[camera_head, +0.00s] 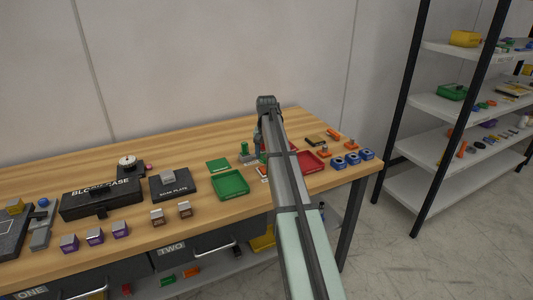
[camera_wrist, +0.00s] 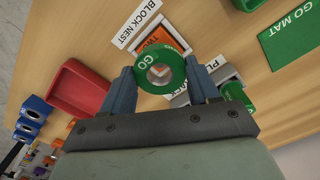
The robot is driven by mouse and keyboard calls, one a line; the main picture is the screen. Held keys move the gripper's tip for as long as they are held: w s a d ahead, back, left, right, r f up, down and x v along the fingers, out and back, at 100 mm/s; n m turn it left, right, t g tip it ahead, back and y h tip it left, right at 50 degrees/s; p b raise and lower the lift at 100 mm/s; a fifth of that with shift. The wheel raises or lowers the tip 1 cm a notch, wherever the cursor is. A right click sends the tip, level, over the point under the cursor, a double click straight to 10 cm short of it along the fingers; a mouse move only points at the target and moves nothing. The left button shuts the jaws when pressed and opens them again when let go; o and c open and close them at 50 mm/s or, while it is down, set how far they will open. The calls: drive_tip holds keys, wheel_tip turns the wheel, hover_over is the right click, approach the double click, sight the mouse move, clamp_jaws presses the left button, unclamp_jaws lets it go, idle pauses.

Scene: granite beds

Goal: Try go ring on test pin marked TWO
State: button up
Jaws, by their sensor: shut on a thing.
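A green ring marked GO (camera_wrist: 147,60) is held flat between the two fingers of my gripper (camera_wrist: 161,72) in the wrist view. Beyond it is an orange piece (camera_wrist: 170,33) with lettering that starts TW; the ring covers the rest. Something pale and reddish shows through the ring's hole; I cannot tell whether a pin stands in it, or how high the ring is. In the head view my arm hides the gripper and the ring.
A BLOCK NEST label (camera_wrist: 138,24) lies beside the orange piece. A red tray (camera_wrist: 78,89) is left, a GO MAT (camera_wrist: 291,42) right. A grey stand (camera_wrist: 226,75) with a green cylinder (camera_wrist: 238,96) is close to the right finger. A green tray (camera_head: 231,184) is left of my arm.

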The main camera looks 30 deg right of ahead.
drive_tip(key=shift+f, duration=2.1)
idle(2.1)
drive_tip(key=shift+r, duration=0.15)
drive_tip(key=shift+r, duration=3.35)
